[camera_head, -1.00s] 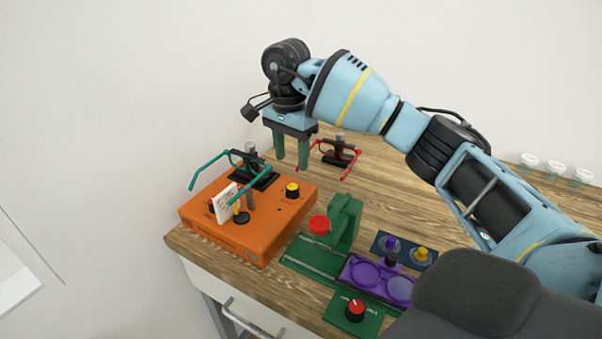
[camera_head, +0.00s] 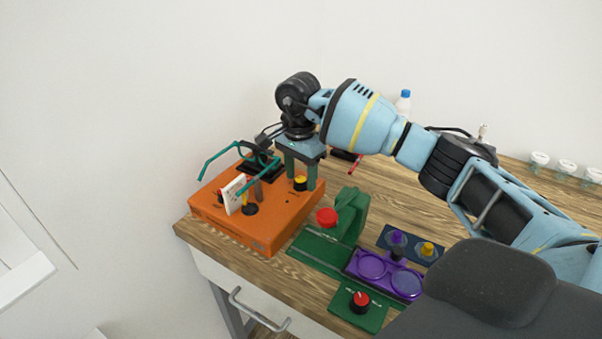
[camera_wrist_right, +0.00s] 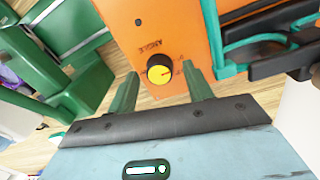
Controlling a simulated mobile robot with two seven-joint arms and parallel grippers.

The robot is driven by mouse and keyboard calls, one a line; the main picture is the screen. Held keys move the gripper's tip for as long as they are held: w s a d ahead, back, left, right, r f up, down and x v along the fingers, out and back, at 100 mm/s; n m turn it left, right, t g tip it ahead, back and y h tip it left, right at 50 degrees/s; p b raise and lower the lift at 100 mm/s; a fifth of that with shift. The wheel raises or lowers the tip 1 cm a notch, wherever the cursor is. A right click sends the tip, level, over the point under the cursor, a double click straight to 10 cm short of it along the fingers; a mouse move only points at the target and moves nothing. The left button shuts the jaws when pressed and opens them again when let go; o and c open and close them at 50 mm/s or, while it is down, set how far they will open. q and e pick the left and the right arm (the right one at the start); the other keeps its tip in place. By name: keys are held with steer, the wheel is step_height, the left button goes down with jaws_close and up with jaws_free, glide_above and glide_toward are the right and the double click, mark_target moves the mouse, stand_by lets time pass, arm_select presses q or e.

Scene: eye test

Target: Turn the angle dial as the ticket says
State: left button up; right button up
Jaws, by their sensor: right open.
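The angle dial is a black knob with a yellow top (camera_head: 300,184), on the right part of the orange box (camera_head: 252,234). The right wrist view shows the dial (camera_wrist_right: 160,71) with a dark pointer mark and lettering beside it. My right gripper (camera_head: 302,180) is open, pointing down, with one finger on each side of the dial. The right wrist view shows the gripper's fingertips (camera_wrist_right: 161,76) flanking it, with no clear contact. The white ticket (camera_head: 235,193) stands upright on the box; its writing is too small to read. My left gripper is out of view.
Teal glasses (camera_head: 223,158) sit on the box, close left of the gripper. A green stand (camera_head: 351,212) with a red knob (camera_head: 326,217) is to the right. Nearer the front are a purple tray (camera_head: 387,278) and a red-topped dial (camera_head: 360,301). Red glasses (camera_head: 355,165) are partly hidden behind my arm.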

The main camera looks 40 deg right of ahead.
steer(key=c, duration=1)
